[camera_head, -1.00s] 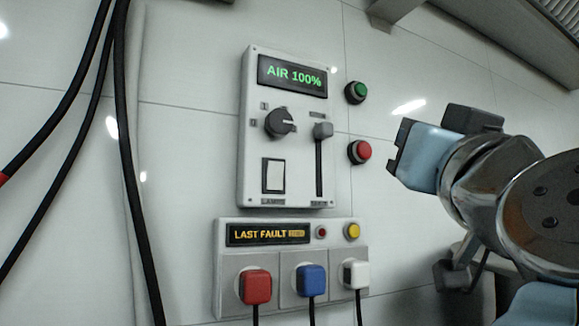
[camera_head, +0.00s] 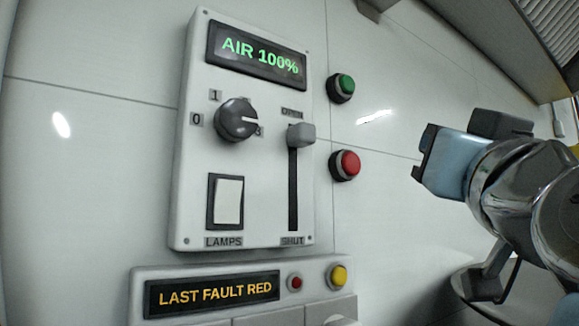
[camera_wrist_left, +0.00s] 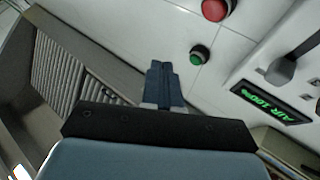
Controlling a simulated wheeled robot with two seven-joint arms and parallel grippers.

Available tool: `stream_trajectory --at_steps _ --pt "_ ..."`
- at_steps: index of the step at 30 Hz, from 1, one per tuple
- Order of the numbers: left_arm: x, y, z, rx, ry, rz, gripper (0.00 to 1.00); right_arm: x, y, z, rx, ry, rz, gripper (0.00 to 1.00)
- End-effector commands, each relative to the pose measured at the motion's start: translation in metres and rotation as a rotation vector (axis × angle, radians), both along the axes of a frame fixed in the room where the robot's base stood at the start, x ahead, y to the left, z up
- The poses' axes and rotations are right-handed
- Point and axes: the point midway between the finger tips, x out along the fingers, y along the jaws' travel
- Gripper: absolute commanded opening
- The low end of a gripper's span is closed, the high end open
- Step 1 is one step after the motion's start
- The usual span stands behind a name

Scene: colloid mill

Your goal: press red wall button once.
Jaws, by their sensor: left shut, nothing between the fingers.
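The red wall button (camera_head: 347,164) is a round red cap in a dark ring on the white wall, right of the control panel. It also shows at the top of the left wrist view (camera_wrist_left: 215,9). My left gripper (camera_wrist_left: 164,66) shows in the left wrist view with its blue-grey fingers shut and nothing between them. It is apart from the red button in that picture, with no contact visible. One arm of mine, with a blue end block, comes in from the right in the head view, right of the button; its fingertips are not clear there.
A green button (camera_head: 341,87) sits above the red one. The control panel (camera_head: 262,190) has a dial, a lamps switch and a slider. Below it, the fault panel (camera_head: 317,265) has a small red button and a yellow one. The wall right of the red button is bare.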

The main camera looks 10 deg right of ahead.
Motion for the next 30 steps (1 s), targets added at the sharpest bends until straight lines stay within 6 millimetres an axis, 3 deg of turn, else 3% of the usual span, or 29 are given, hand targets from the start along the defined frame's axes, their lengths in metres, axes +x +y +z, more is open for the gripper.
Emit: stream_trajectory --at_steps 11,24,30 --pt "0.01 0.004 -0.001 0.0 0.002 0.001 0.0 0.0 0.0 -0.002 0.0 0.0 0.0 0.0" --pt "0.064 0.027 0.0 0.0 0.002 0.003 0.0 0.0 0.001 -0.007 0.002 0.001 0.001 0.0" --pt "0.078 0.033 0.0 0.0 0.001 0.001 0.0 0.0 0.001 -0.007 0.002 0.001 0.001 0.0"
